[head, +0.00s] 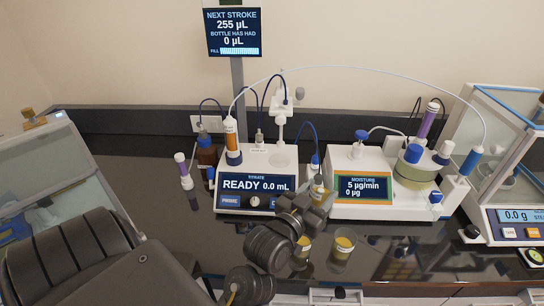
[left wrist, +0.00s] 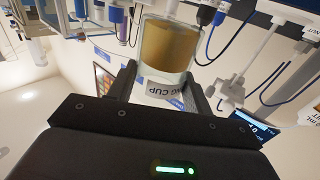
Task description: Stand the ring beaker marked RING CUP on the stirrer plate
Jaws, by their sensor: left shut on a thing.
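My left gripper (head: 314,203) is shut on the ring beaker (head: 319,187), in front of the gap between the titrator and the moisture unit. In the left wrist view the beaker (left wrist: 168,45) is clear glass with amber-brown contents. A round pale plate (head: 284,158), which looks like the stirrer plate, is on top of the white titrator, under a stand, and looks empty. The beaker is in front and to the right of it. My right gripper is not in view.
The titrator (head: 256,190) reads READY 0.0 mL. The moisture unit (head: 362,190) stands to its right, with tubing overhead. Another beaker with yellow contents (head: 342,249) is at the front, beside a partly hidden one (head: 301,254). A brown bottle (head: 206,153) stands left.

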